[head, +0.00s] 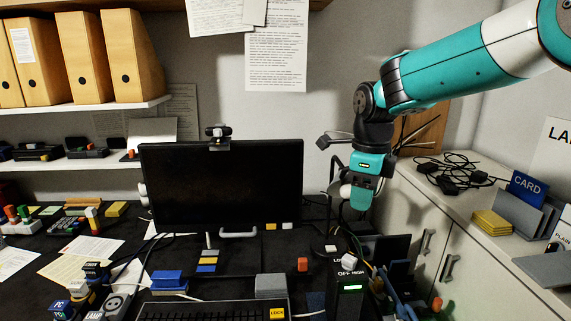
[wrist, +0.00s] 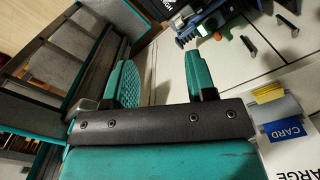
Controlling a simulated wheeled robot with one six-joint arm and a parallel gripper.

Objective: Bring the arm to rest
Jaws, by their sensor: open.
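My arm reaches in from the upper right of the head view and bends down at its elbow. My gripper (head: 361,194) hangs at its end, to the right of the monitor and above the desk. In the head view the fingers are seen small and partly edge-on. The wrist view shows my gripper (wrist: 160,80) from close up, with its two teal fingers apart. Nothing is held between them.
The black monitor (head: 222,185) stands left of my gripper. A black switch box (head: 349,284) marked OFF HIGH stands below it. The white cabinet (head: 440,222) on the right carries cables (head: 455,172) and a blue CARD divider (head: 527,187). Binders (head: 133,57) fill the upper left shelf.

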